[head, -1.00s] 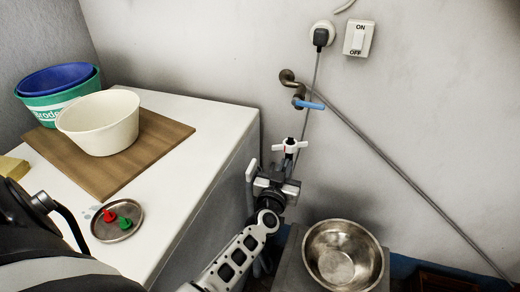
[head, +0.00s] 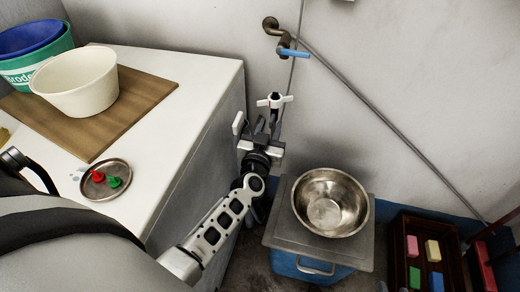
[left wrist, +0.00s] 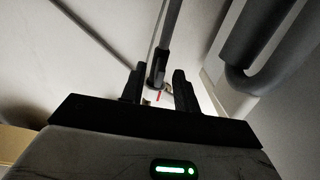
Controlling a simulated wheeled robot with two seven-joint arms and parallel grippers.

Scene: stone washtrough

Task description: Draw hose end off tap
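I cannot tell where the hose meets a tap. My right gripper is out of view.
A white counter (head: 200,85) on the left holds a cream bowl (head: 80,85) on a board and a small dish (head: 107,183) with red and green pieces. A steel bowl (head: 330,200) stands on a grey-topped blue box (head: 325,272). A dark crate (head: 400,235) holds coloured blocks.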

